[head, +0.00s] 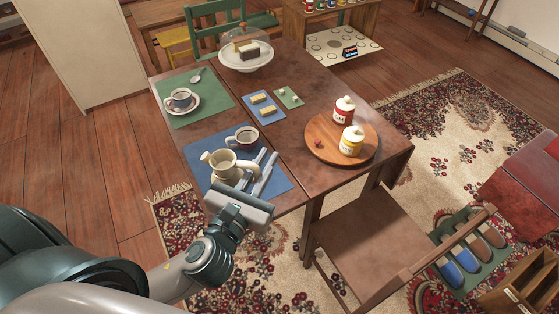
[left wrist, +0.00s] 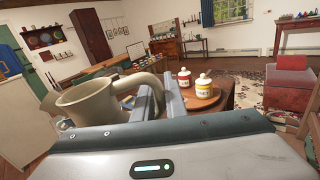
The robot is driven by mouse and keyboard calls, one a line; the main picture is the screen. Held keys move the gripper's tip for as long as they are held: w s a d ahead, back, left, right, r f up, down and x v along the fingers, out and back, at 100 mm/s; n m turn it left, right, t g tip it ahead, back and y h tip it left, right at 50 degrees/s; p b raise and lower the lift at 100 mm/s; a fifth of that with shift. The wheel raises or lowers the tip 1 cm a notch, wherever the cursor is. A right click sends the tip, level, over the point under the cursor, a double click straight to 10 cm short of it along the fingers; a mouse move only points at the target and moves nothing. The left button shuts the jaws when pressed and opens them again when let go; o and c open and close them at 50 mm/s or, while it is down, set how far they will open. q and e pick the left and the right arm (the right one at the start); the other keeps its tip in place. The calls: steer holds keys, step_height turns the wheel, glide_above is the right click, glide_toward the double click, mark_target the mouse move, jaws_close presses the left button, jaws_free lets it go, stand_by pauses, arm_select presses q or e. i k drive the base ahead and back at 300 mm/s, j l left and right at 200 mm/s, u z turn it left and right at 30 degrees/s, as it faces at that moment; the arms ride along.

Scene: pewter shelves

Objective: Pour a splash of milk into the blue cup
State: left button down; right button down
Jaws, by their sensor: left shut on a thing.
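A cream jug (head: 222,168) is over the blue mat (head: 276,187) at the table's near left corner. I cannot tell whether it touches the mat. It looks close to upright; its milk is not visible. My left gripper (head: 266,170) is shut on the jug's handle, which also shows between the fingers in the left wrist view (left wrist: 148,82). The jug's body (left wrist: 88,106) stands left of the fingers there. The dark blue cup (head: 232,141) stands on the mat just behind the jug, with a dark drink in it. My right gripper is not in view.
A white cup (head: 180,96) on a saucer stands on a green mat (head: 212,112). A round wooden board (head: 318,148) holds a red jar (head: 343,109) and a yellow jar (head: 351,141). A domed cake stand (head: 245,58) is behind.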

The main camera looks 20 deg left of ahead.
mark_target(178, 101)
steer(key=i+j+u, duration=0.15)
steer(key=j, duration=0.35)
steer(key=i+j+u, duration=0.15)
steer(key=i+j, duration=0.15)
steer(key=j, duration=0.15)
steer(key=i+j+u, duration=0.15)
steer(key=i+j, duration=0.15)
steer(key=j, duration=0.15)
steer(key=i+j+u, duration=0.15)
steer(key=i+j, duration=0.15)
steer(key=j, duration=0.1)
